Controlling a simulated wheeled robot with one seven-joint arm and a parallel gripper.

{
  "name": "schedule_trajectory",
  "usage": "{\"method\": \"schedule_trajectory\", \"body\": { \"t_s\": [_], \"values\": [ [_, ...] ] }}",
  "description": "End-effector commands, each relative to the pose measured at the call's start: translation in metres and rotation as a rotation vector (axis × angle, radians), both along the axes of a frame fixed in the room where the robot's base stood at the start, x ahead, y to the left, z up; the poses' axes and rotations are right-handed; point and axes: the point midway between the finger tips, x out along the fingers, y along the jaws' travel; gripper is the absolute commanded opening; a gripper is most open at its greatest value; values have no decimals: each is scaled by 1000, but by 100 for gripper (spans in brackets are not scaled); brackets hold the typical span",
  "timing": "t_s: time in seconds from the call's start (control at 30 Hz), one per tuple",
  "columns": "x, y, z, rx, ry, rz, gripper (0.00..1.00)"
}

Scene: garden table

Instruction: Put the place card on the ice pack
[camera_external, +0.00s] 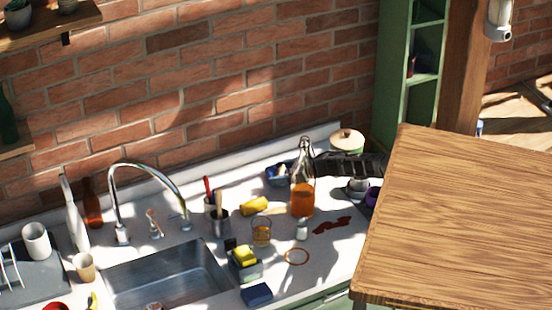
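A small dark blue block (257,294) lies on the white counter at the front, right of the sink. It may be the ice pack, but I cannot tell for sure. I cannot make out a place card anywhere in this view. I cannot make out my gripper or arm either. The large wooden tabletop (470,220) at the right looks bare and hides whatever lies behind and below it.
The counter holds a steel sink (168,275) with a tall faucet (148,175). An orange-filled bottle (302,200), a glass (261,232), a yellow sponge (244,256) and a dark striped object (350,165) crowd its right part. A green shelf (400,90) stands behind.

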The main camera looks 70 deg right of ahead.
Motion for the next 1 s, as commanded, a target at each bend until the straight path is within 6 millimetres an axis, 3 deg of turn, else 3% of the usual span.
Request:
{"method": "schedule_trajectory", "body": {
  "t_s": [0.17, 0.47, 0.67, 1.0],
  "values": [
    [0, 0, 0, 1, 1, 0, 100],
    [0, 0, 5, 1, 0, 0, 100],
    [-25, -1, 13, 1, 0, -4, 100],
    [-87, -1, 39, 0, -1, -1, 100]
  ]
}}
